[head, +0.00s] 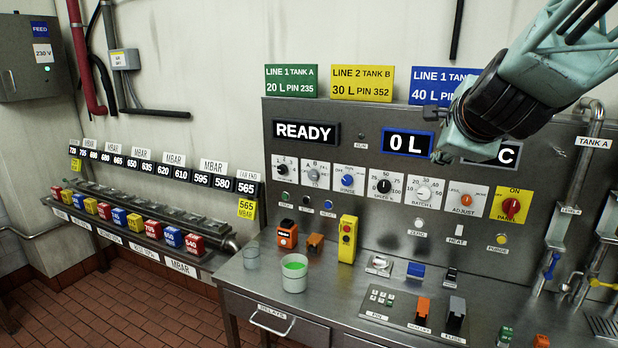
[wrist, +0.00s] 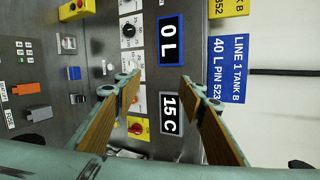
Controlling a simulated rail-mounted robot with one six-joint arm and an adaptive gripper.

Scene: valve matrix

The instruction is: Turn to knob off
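A red knob (head: 511,207) sits on a yellow plate marked ON at the top and PANEL below, at the right end of the knob row in the head view. Its exact pointing is too small to tell. In the wrist view this red knob (wrist: 137,128) shows sideways on its yellow plate, beside the left finger. My gripper (head: 442,155) hangs in front of the panel, up and left of the red knob, and partly covers the "15 C" display. In the wrist view my gripper (wrist: 157,80) has its two fingers wide apart with nothing between them.
Other knobs share the row: a blue one (head: 347,180), a black speed knob (head: 383,186), a white batch knob (head: 423,192) and an orange adjust knob (head: 466,200). Pipes (head: 575,190) stand at the right. A cup (head: 294,275) and a yellow pendant (head: 347,240) stand on the bench.

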